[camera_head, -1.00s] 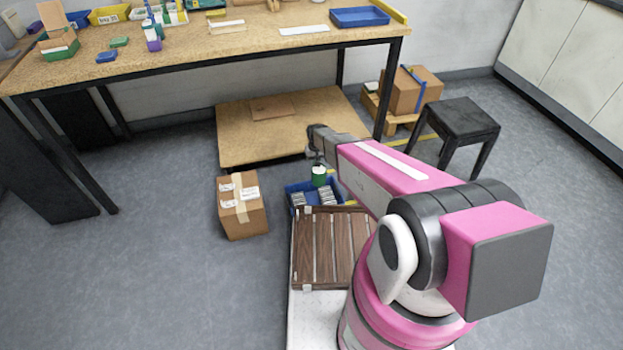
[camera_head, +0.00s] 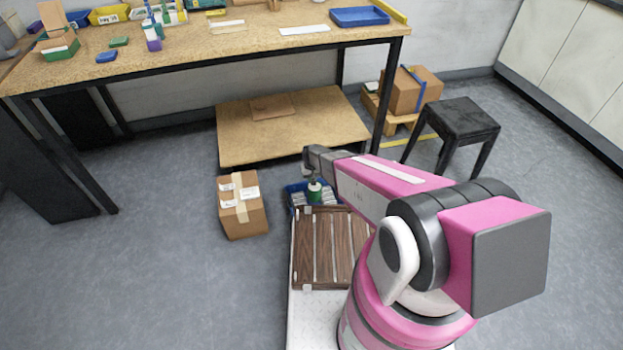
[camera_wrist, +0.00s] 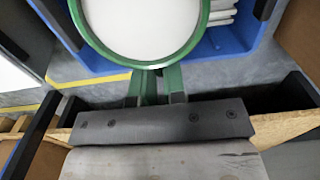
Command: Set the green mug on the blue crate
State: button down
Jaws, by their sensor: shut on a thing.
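The green mug (camera_head: 315,195) is upright in my gripper (camera_head: 314,179), over the blue crate (camera_head: 291,199) in the head view. In the wrist view the mug (camera_wrist: 196,38) shows from above, with a white inside and green rim. Its handle side faces my gripper (camera_wrist: 155,93), which is shut on it; the fingertips are hard to make out. The blue crate (camera_wrist: 243,50) lies below and around the mug in the wrist view and holds pale, ribbed items. Whether the mug touches the crate or its contents I cannot tell.
A taped cardboard box (camera_head: 242,206) stands left of the crate. A slatted wooden panel (camera_head: 323,260) lies on the near side. A low wooden platform (camera_head: 290,135) is behind, under the workbench (camera_head: 200,55). A black stool (camera_head: 456,122) stands at right. Floor at left is clear.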

jog(key=shift+f, duration=2.9)
jog(key=shift+f, duration=0.85)
jog(key=c, duration=1.4)
grip_release()
jog(key=shift+r, duration=0.1)
notch_tip(320, 180, up, 3)
jog(key=shift+f, duration=0.1)
